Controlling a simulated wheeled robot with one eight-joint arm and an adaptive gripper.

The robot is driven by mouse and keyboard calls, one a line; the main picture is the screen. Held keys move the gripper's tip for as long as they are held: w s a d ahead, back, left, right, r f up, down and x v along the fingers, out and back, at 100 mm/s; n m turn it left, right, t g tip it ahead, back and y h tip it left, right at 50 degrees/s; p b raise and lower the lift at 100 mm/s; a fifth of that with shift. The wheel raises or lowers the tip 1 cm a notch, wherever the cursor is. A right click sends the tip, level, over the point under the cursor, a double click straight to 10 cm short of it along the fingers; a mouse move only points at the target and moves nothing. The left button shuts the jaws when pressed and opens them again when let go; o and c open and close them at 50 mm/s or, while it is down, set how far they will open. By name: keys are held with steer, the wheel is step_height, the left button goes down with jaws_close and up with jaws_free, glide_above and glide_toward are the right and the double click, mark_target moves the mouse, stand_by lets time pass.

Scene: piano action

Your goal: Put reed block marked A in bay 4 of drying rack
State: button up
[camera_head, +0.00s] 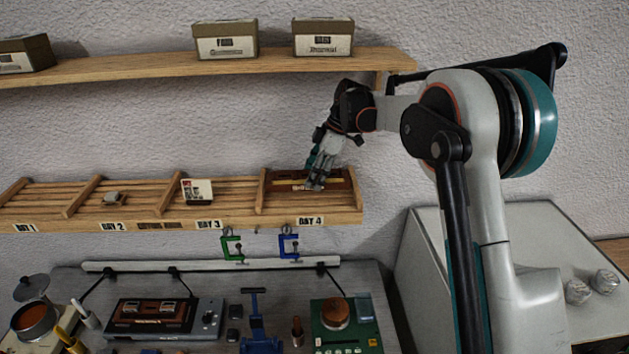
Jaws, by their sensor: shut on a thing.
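The wooden drying rack (340,217) runs along the wall, with slanted dividers and bay labels on its front rail. A dark reddish-brown block (338,186) with a pale strip lies in bay 4, the rightmost bay. It is probably the reed block, but I cannot read an A on it. My gripper (316,186) reaches down into bay 4 and is shut on this block. The fingers hide part of the block. I cannot tell whether it rests fully on the slats.
A white card (197,191) stands near bay 3 and a small grey piece (115,199) lies in bay 2. A shelf (150,68) with boxes hangs above.

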steer(key=shift+f, duration=1.15)
steer(key=shift+f+b, duration=0.15)
steer(key=shift+b, duration=0.2)
steer(key=o, duration=1.2)
steer(key=shift+o, duration=0.2)
